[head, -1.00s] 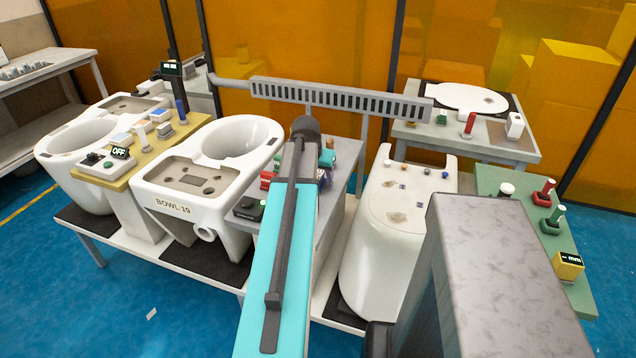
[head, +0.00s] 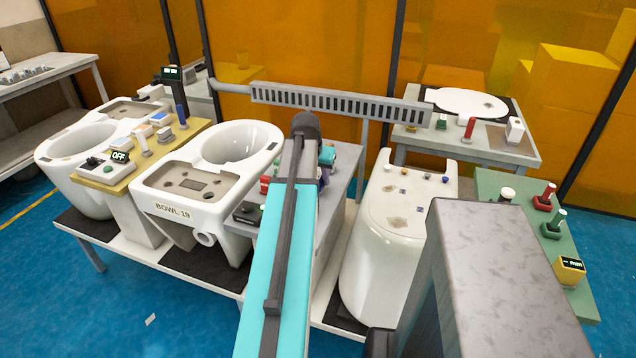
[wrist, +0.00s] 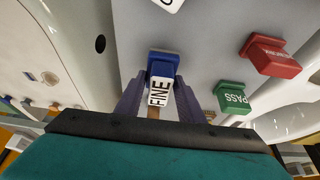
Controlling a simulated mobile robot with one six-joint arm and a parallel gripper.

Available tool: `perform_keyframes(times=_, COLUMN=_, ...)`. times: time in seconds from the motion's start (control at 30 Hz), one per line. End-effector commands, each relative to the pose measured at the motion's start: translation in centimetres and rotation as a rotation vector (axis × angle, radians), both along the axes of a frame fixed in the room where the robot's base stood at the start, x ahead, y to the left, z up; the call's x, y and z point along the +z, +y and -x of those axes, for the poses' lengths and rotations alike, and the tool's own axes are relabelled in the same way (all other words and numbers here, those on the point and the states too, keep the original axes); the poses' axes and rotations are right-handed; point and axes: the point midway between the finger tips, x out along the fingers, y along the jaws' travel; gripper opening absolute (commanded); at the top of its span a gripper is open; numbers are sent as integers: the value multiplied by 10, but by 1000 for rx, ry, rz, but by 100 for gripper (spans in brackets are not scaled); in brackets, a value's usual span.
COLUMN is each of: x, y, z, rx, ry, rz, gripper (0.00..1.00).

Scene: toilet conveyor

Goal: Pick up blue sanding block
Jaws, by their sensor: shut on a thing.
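The blue sanding block (wrist: 163,61) is in the middle of the wrist view, with a white label reading FINE on its near face. My gripper (wrist: 160,80) has its two purple-grey fingers on either side of the block, shut on it. The block is over the grey tabletop (wrist: 205,45); I cannot tell whether it still touches it. In the head view my arm hides the block and most of the gripper.
A green PASS stamp (wrist: 231,97) and a red stamp (wrist: 270,55) stand right of the block. White ceramic bodies flank the table: a toilet bowl (head: 240,145) at left and a rounded white piece (head: 385,250) at right.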

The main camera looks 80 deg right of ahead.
Motion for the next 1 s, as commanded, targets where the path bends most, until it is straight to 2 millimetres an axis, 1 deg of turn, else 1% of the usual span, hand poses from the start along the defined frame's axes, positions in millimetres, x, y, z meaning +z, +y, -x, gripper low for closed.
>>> perform_keyframes(times=0.3, x=42, y=-2, z=0, rx=0, ry=0, rz=3, gripper=10)
perform_keyframes(times=0.5, x=64, y=-1, z=0, rx=0, ry=0, rz=1, gripper=10)
perform_keyframes(times=0.7, x=75, y=-1, z=0, rx=0, ry=0, rz=1, gripper=10)
perform_keyframes(times=1.0, x=77, y=0, z=1, rx=-1, ry=0, rz=0, gripper=10)
